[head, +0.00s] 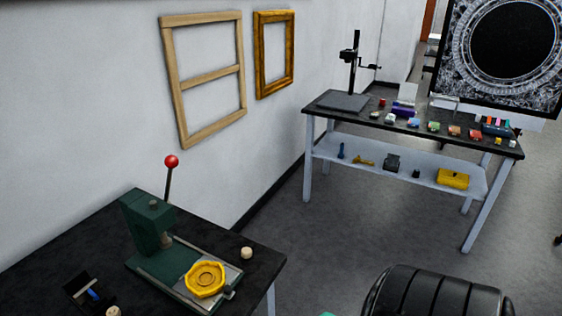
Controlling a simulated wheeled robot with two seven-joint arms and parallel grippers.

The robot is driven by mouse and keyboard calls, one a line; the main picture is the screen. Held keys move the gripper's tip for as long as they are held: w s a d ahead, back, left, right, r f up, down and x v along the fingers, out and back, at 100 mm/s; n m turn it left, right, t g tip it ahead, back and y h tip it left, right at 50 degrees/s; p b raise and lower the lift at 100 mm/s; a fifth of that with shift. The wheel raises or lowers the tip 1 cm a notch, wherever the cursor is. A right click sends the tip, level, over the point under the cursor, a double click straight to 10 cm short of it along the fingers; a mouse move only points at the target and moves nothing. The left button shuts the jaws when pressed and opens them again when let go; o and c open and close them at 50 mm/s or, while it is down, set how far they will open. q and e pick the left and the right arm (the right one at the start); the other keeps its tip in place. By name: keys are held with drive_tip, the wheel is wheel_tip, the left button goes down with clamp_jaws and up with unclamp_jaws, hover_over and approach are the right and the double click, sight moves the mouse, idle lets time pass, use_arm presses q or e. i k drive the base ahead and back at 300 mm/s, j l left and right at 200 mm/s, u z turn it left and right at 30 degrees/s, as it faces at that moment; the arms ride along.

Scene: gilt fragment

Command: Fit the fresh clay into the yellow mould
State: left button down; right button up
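The yellow mould (205,280), an octagonal dish with a ringed round recess, sits on the metal plate of a green press (160,241) on the dark table at lower left. Its recess looks yellow throughout, with no clay visible in it. A small cream cylinder (247,253) stands on the table to the right of the press. A similar cream piece (113,312) is cut off by the bottom edge. I cannot tell whether either one is the fresh clay. Neither of my grippers is in view.
The press has a raised lever with a red knob (171,161). A small black tray with a blue item (92,294) lies left of it. A second table (340,120) at the back carries several small coloured items. Grey floor (340,235) lies open between the tables.

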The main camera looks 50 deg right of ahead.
sight(205, 279)
drive_tip(key=z, duration=1.3)
